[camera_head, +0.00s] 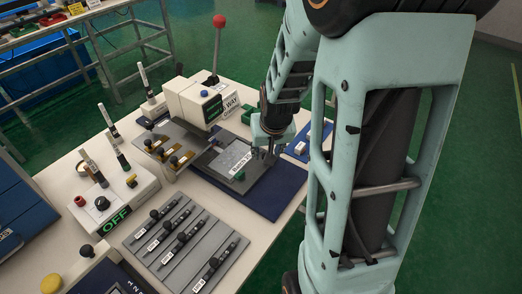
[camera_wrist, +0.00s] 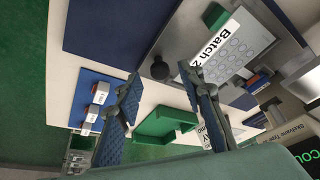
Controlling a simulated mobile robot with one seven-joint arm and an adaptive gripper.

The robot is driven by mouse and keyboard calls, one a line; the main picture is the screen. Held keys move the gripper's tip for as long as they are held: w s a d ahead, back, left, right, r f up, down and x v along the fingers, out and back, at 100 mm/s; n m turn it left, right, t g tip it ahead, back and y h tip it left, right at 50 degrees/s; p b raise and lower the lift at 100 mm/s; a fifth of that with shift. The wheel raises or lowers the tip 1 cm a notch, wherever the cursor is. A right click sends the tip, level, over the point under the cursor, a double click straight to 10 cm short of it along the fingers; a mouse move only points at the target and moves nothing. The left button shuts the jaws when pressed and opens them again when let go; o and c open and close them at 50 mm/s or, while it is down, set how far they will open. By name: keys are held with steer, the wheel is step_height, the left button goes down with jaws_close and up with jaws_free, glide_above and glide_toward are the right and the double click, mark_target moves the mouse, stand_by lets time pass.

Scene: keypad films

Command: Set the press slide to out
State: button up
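The press (camera_head: 200,103) is a cream-white box at the back of the table, with a red-ball lever (camera_head: 219,22) rising behind it. A flat grey slide plate (camera_head: 212,173) lies in front of it, bearing a pale keypad film (camera_head: 229,157) with a white label; it also shows in the wrist view (camera_wrist: 183,52). A dark round knob (camera_wrist: 160,70) sits at the plate's edge in the wrist view. My gripper (camera_head: 268,155) is at the plate's right edge. In the wrist view its fingers (camera_wrist: 160,77) are apart, one either side of the knob; contact is not visible.
A dark blue mat (camera_head: 270,198) lies under the plate. A green tray (camera_wrist: 165,125) and a blue pad (camera_wrist: 88,118) with small white-and-red pieces are close by. A grey board with several black-knobbed sliders (camera_head: 160,222) and a switch box marked OFF (camera_head: 115,219) stand at front left.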

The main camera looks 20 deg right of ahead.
steer(key=shift+b+x, duration=0.3)
steer(key=shift+x, duration=0.6)
jaws_close()
